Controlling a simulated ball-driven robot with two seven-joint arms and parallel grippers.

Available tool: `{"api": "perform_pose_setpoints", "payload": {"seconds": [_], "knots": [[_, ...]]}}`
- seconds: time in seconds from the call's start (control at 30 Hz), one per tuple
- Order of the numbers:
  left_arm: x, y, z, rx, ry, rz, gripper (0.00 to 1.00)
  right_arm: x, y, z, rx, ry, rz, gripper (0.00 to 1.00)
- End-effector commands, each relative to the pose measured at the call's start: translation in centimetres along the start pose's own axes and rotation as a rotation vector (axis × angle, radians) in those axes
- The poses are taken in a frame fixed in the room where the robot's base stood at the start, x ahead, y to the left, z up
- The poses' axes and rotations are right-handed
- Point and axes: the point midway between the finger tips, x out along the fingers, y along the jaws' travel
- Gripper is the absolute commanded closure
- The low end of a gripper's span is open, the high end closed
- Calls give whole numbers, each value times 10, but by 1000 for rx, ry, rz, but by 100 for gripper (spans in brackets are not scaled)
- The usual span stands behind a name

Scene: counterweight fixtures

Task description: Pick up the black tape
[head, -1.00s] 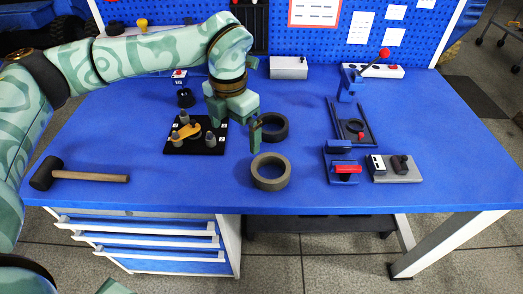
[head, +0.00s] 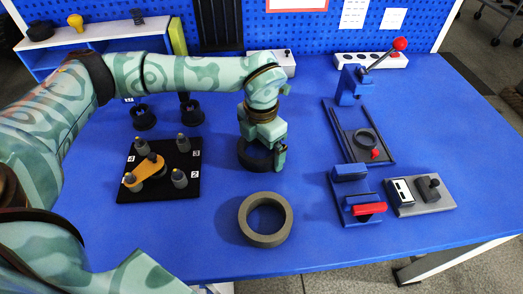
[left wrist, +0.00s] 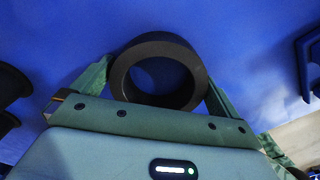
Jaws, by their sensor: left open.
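The black tape (head: 247,161) is a dark ring lying flat on the blue table, partly hidden under my left gripper in the head view. My left gripper (head: 264,154) points down over it, with one finger showing at the ring's right side. In the left wrist view the black tape (left wrist: 120,79) lies between the two spread green fingers of my open left gripper (left wrist: 158,82). Nothing is held. Whether the fingers touch the ring cannot be told. My right gripper is not in view.
A larger grey tape ring (head: 247,235) lies just in front of the black one. A black plate with pegs and an orange link (head: 184,162) is on the left. Blue clamp fixtures (head: 351,173) and a grey block with a switch (head: 430,205) stand on the right.

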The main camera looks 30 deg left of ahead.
Motion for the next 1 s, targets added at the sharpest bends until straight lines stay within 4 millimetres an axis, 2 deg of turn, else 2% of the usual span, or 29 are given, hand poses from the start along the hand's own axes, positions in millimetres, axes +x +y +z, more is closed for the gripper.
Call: {"api": "perform_pose_setpoints", "payload": {"seconds": [0.1, 0.13, 0.2, 0.23, 0.53, 0.67, 0.83, 1.0], "knots": [[-2, 0, 0, -1, -2, 1, 0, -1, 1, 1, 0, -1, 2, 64], [-2, 0, 0, 0, -2, 1, 6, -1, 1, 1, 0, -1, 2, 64], [-2, 0, 0, -1, -2, 1, 25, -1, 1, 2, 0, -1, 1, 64], [-2, 0, 0, 0, -2, 1, 29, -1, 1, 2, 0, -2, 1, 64], [-4, 0, 0, 0, -3, 1, 29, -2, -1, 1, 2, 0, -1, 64], [-14, 0, 0, 0, -6, 2, 29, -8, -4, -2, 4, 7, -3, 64], [-45, -2, 0, 1, -9, 2, 29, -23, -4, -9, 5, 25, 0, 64], [-85, -34, -14, 6, -11, 2, 29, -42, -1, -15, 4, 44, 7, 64]]}}
